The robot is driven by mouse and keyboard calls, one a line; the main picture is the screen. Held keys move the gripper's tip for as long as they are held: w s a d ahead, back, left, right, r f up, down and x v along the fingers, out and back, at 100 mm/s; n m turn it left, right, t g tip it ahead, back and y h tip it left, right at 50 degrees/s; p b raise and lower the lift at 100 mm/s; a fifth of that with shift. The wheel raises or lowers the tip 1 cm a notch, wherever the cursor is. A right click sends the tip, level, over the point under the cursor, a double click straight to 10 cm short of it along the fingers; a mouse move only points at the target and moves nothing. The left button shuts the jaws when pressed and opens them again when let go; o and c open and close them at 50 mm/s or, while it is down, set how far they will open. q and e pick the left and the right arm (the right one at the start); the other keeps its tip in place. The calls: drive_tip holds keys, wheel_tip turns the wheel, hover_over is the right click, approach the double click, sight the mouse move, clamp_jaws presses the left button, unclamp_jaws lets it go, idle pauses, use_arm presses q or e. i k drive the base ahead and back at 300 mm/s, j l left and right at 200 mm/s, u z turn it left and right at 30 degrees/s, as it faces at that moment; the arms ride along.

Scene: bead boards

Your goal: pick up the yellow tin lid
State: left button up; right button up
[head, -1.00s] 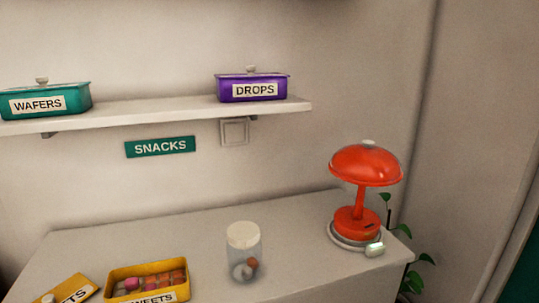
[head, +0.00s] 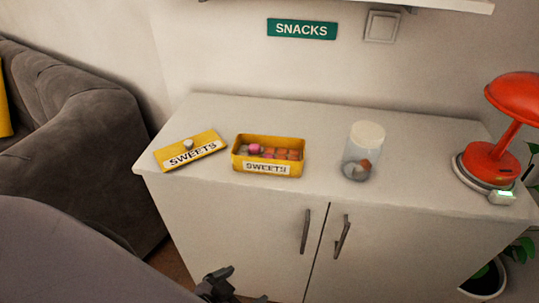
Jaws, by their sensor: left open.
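The yellow tin lid (head: 208,151) lies flat near the left front corner of the cabinet top. It has a small pale knob and a "SWEETS" label. The open yellow sweets tin (head: 240,159) stands just right of it, with pink and orange sweets inside. My left gripper (head: 236,291) is at the bottom edge of the head view, in front of the cabinet doors and lower in the picture than the lid. It is open, apart from the lid, and partly cut off by the frame. My right gripper is not in view.
A clear jar (head: 357,160) with a pale lid stands right of the tin on the white cabinet top (head: 420,170). A red lamp (head: 490,160) stands at the right end. A grey sofa (head: 75,130) is at the left. The cabinet doors have dark handles (head: 342,237).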

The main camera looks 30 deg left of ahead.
sight(174, 156)
drive_tip(key=u, duration=1.45)
